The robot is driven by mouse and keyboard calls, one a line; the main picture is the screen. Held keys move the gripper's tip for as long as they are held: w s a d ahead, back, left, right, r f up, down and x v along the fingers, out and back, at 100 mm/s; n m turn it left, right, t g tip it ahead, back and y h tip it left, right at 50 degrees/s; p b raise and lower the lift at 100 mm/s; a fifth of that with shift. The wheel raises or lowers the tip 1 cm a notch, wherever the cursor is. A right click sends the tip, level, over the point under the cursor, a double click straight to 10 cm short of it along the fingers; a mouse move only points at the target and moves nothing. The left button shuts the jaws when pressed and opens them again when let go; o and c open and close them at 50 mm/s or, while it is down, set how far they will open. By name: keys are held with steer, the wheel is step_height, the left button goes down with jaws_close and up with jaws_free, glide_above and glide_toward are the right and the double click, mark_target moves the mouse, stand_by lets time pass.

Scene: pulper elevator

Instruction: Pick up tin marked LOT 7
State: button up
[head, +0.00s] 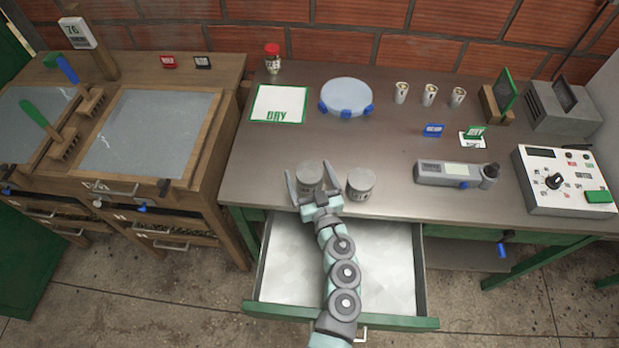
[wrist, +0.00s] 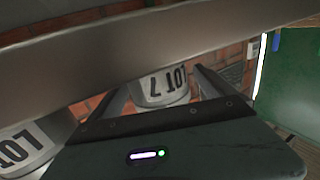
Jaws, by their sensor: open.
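The grey tin marked LOT 7 (wrist: 160,86) shows label-up-side-down in the wrist view, between my two fingers. In the head view this tin (head: 309,175) stands near the front edge of the table. My gripper (head: 308,170) is open, with one finger on each side of the tin. I cannot tell whether the fingers touch it. A second grey tin (head: 361,183) stands just to the right of my gripper. In the wrist view this second tin (wrist: 28,148) shows part of a LOT label at the lower left; its number is cut off.
An open, pale-lined drawer (head: 385,265) juts out below the table front, under my arm. A grey handheld meter (head: 450,173) lies to the right. A light blue disc (head: 346,97) and a DRY card (head: 279,104) lie farther back. The table middle is clear.

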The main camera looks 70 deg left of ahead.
steer(key=shift+c, duration=0.5)
steer(key=c, duration=1.5)
steer(key=shift+c, duration=0.2)
